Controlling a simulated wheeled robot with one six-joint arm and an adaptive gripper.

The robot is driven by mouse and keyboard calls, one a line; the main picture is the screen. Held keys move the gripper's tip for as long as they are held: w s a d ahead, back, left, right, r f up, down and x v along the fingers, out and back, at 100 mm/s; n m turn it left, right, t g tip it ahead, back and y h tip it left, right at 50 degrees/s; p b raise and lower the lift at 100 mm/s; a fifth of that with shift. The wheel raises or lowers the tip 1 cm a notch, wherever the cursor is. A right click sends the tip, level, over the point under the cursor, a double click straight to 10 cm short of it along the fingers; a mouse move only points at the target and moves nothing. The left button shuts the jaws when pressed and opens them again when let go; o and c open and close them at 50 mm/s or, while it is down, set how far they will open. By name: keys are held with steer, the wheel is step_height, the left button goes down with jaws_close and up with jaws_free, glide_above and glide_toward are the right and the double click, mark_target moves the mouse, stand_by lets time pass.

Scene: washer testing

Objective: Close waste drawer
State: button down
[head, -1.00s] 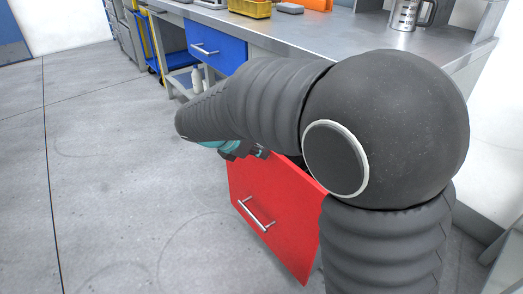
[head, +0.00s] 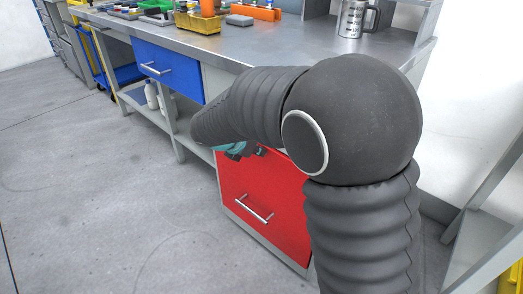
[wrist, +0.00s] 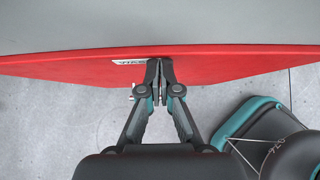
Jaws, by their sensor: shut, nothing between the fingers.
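The waste drawer has a red front (head: 262,200) with a silver bar handle (head: 253,209), below the bench on the near side. It looks flush or nearly flush with its grey cabinet; my arm hides its upper part. In the wrist view the red front (wrist: 70,68) spans the picture as a band, with a partly covered white label (wrist: 130,62) at its edge. My gripper (wrist: 160,68) is shut and empty, its tips at the red front beside the label, apparently touching it. In the head view the gripper (head: 236,150) is mostly hidden behind my arm.
A blue drawer (head: 168,68) is shut at the left under the metal workbench (head: 235,42). White bottles (head: 151,95) stand on the lower shelf. A yellow bin (head: 198,22) and a steel jug (head: 353,18) stand on top. The floor at left is clear.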

steer(key=shift+w+d+r, duration=0.1)
steer(key=shift+w+d, duration=0.1)
steer(key=shift+d, duration=0.05)
steer(key=shift+s+a, duration=0.1)
steer(key=shift+a, duration=0.05)
steer(key=s+a+r+p, duration=0.2)
steer(key=s+a+r, duration=0.5)
steer(key=s+a, duration=0.1)
steer(key=s+f+m+g+y, duration=0.1)
steer(key=s+f+m+g, duration=0.1)
steer(key=s+f+m, duration=0.4)
steer(key=s+d+r+m+y, duration=0.2)
steer(key=s+d+r+m, duration=0.2)
steer(key=s+d+m, duration=0.4)
steer(key=s+d+r+m+t+y, duration=0.1)
steer(key=s+d+r+m+y, duration=0.2)
steer(key=s+d+m, duration=0.5)
steer(key=d+r+m, duration=0.1)
steer(key=d+m, duration=0.4)
steer(key=d, duration=0.3)
steer(key=shift+s, duration=0.2)
